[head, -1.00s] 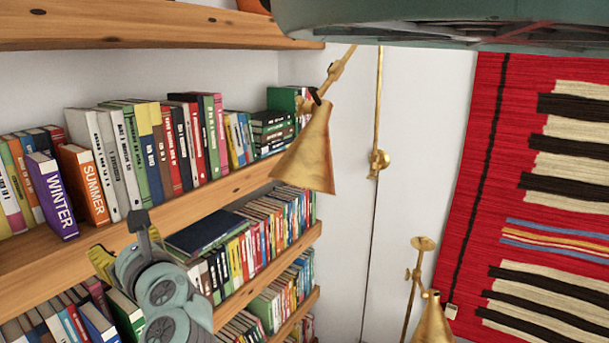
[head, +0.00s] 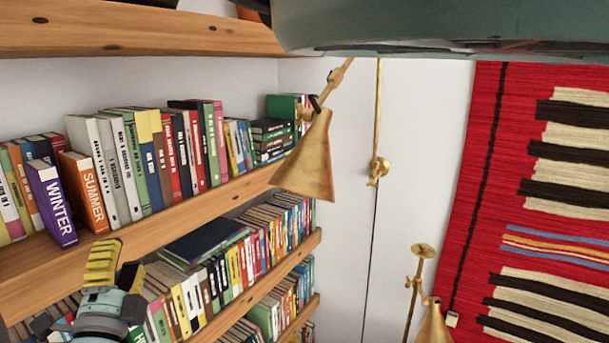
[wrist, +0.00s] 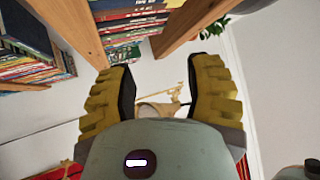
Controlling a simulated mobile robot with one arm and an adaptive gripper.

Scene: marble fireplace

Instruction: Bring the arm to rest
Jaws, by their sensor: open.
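My gripper (wrist: 163,88) is open in the wrist view. Its two yellow ridged fingers stand wide apart with nothing between them, and a brass lamp (wrist: 158,108) shows in the background beyond the gap. In the head view my gripper (head: 102,262) is at the lower left, in front of the bookshelf, with a yellow finger pointing up. The rest of it is partly cut off by the bottom edge.
Wooden shelves (head: 160,222) full of books rise at the left. The WINTER book (head: 52,200) and SUMMER book (head: 84,192) stand near the shelf edge. A brass lamp (head: 308,165) hangs mid-picture, and a red striped rug (head: 480,130) hangs at right.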

